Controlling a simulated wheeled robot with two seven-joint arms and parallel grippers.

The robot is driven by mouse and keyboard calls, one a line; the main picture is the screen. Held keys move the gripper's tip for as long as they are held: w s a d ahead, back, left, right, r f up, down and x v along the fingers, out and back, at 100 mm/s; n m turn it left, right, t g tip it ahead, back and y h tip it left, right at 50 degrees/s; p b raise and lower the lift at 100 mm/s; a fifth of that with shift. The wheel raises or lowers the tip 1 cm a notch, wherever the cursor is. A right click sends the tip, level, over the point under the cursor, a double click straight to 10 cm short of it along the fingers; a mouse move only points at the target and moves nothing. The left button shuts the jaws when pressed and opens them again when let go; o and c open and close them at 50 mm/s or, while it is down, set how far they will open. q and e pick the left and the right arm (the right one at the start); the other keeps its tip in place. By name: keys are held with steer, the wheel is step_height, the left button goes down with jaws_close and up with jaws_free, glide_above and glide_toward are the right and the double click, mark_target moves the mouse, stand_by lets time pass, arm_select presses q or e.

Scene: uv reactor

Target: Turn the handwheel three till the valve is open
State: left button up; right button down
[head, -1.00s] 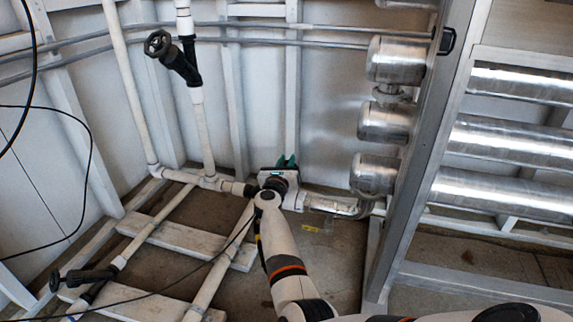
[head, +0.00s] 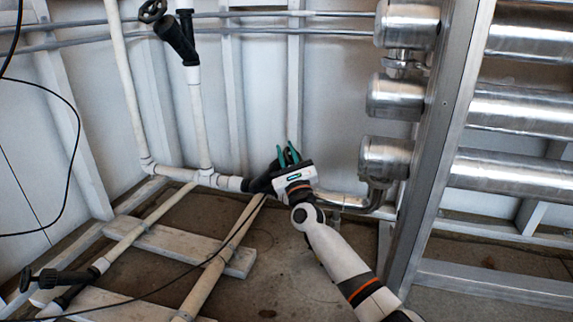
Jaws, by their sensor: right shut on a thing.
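My right gripper (head: 288,154) has teal fingers and reaches in from the lower right to the low pipe run by the back wall. It is shut at a dark valve (head: 260,184) in the white pipe. I take this valve to carry handwheel three; the wheel itself is hidden behind the gripper body, so I cannot see its grip or how far the valve is open. My left gripper is not in view.
Another dark valve (head: 178,40) with a handwheel stands at the upper left, and one more (head: 62,278) at the lower left. Steel cylinders (head: 397,97) and a metal frame post (head: 445,150) stand right of my arm. A black cable crosses the lower left.

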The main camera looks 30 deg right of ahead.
steer(key=n+t+y, duration=0.1)
steer(key=y, duration=0.1)
steer(key=n+t+y, duration=0.1)
steer(key=n+y, duration=0.1)
steer(key=shift+s+f+n+y, duration=0.2)
steer(key=shift+n+y, duration=0.1)
steer(key=shift+y, duration=0.1)
steer(key=shift+s+a+f+n+y, duration=0.15)
steer(key=shift+n+y, duration=1.15)
steer(key=shift+y, duration=0.65)
steer(key=shift+s+r+n+y, duration=0.15)
steer(key=shift+n+y, duration=1.15)
steer(key=shift+y, duration=0.65)
steer(key=shift+f+n+t, duration=0.1)
steer(key=shift+n+t, duration=0.2)
steer(key=c, duration=1.3)
jaws_free()
steer(key=shift+c, duration=0.2)
steer(key=shift+s+y, duration=0.1)
steer(key=shift+y, duration=0.3)
